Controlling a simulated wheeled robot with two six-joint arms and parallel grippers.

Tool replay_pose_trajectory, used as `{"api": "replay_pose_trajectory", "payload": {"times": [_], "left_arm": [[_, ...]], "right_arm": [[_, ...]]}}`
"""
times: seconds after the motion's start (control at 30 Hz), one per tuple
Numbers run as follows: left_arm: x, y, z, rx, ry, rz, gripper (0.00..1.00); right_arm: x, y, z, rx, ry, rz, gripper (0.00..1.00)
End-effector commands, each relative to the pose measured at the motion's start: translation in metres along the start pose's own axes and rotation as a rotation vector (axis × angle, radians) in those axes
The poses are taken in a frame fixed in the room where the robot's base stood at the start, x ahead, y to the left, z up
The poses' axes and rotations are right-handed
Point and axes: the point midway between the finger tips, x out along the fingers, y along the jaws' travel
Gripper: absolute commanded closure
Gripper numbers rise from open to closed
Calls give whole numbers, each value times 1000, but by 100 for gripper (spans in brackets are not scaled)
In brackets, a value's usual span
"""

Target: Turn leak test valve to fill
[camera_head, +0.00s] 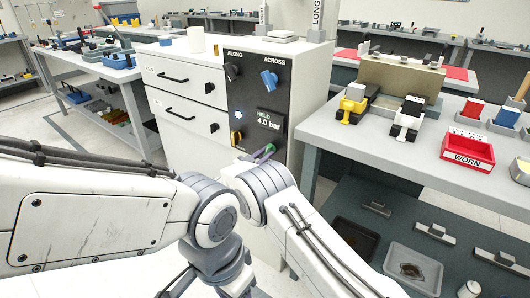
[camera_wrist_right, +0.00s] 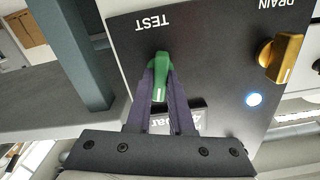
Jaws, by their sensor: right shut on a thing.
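The green leak test valve (camera_wrist_right: 162,74) sits on a dark panel (camera_wrist_right: 215,45) by the word TEST, which appears upside down in the right wrist view. My right gripper (camera_wrist_right: 161,88) is shut on the valve's handle, with a dark purple finger on each side. The handle's white mark faces the gripper palm. In the head view my right gripper (camera_head: 262,153) is at the panel's lower right, and the valve is mostly hidden by it. The display (camera_head: 270,120) reads HELD 4.0 bar. My left gripper is not visible.
A yellow knob (camera_wrist_right: 281,57) marked DRAIN and a lit round lamp (camera_wrist_right: 254,99) are beside the valve. Higher up are a black knob (camera_head: 232,71) marked ALONG and a blue one (camera_head: 270,79) marked ACROSS. A grey bench (camera_head: 345,133) with a red WORN bin (camera_head: 467,150) stands right.

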Motion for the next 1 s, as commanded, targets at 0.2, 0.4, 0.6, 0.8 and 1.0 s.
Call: {"api": "replay_pose_trajectory", "payload": {"times": [0.2, 0.4, 0.6, 0.8, 1.0], "left_arm": [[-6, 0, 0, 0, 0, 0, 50], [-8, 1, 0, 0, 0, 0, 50], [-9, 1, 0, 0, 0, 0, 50], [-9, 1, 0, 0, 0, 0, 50], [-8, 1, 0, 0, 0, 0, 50]], "right_arm": [[-3, 1, 4, -151, -6, -1, 100], [-3, 1, 4, -236, -6, -1, 100], [-4, 1, 5, -275, -7, -1, 100], [-4, 2, 6, -284, -8, -1, 100], [-4, 2, 6, -285, -8, 0, 100]]}}
